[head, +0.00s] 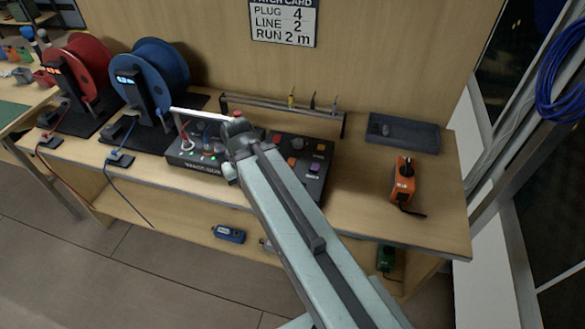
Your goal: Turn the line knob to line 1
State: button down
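A dark patch box (176,158) stands on the wooden bench, with coloured buttons, small green lights and cables on its top. I cannot make out the line knob; the box's middle is hidden behind my arm. My gripper (236,137) is at the far end of my pale arm, over the middle of the box. Its fingers are too small and covered to tell if they are open or touching anything. A card (284,22) on the back panel reads plug 4, line 2, run 2 m.
A blue reel (160,70) and a red reel (84,62) stand to the left. A low rack (270,105) with small tools is behind the box. A grey tray (403,133) and an orange device (403,181) are to the right. A blue device (228,233) lies on the lower shelf.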

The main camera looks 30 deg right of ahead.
aim_at(297, 144)
jog(key=u, duration=0.05)
jog(key=k, duration=0.45)
jog(key=z, duration=1.1)
jog(key=k, duration=1.25)
jog(key=u, duration=0.4)
jog(key=i, duration=1.35)
jog(key=z, duration=0.1)
